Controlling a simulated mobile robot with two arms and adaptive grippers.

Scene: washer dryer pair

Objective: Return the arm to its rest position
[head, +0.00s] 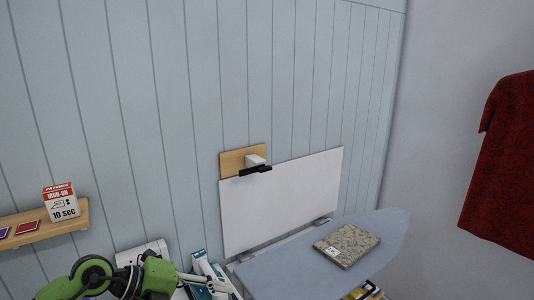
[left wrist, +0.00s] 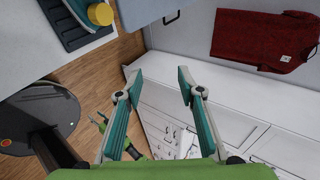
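My left arm, green with dark joints, comes in at the bottom left of the head view. Its left gripper (head: 216,279) has pale fingers with teal pads and is at the bottom, left of the ironing board. In the left wrist view the left gripper (left wrist: 160,82) has its two fingers spread wide apart, with nothing between them.
A blue ironing board (head: 290,272) holds a speckled folded cloth (head: 346,244), in front of a white wall panel (head: 280,200). A wooden shelf (head: 45,232) carries a small box (head: 61,201). A red garment (head: 505,165) hangs right. Wooden floor (left wrist: 110,65) shows in the left wrist view.

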